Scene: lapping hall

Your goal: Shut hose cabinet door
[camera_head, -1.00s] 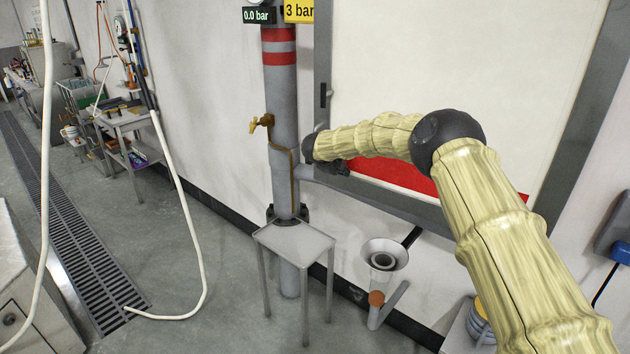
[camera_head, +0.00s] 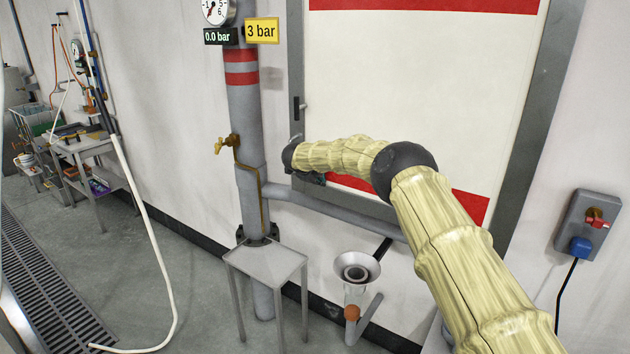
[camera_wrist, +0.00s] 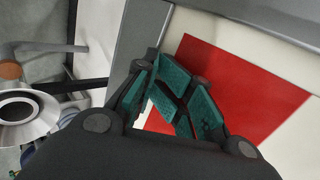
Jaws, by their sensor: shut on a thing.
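The hose cabinet door (camera_head: 420,90) is white with red bands at top and bottom. It looks about flush inside its grey frame (camera_head: 535,130), but I cannot tell whether it is fully closed. A small dark handle (camera_head: 298,108) sits at its left edge. My gripper (camera_head: 316,178) is at the door's lower left corner, below the handle, mostly hidden behind my wrist. In the wrist view my gripper (camera_wrist: 180,92) has its teal-padded fingers close together, in front of the red band (camera_wrist: 245,85) and near the frame. What lies between them is unclear.
A grey standpipe (camera_head: 246,130) with a brass tap (camera_head: 226,145) stands left of the cabinet. A small metal stand (camera_head: 268,262) and a funnel drain (camera_head: 355,270) are below. A wall box (camera_head: 588,225) is at right. Floor at left is open beside a drain grate (camera_head: 40,290).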

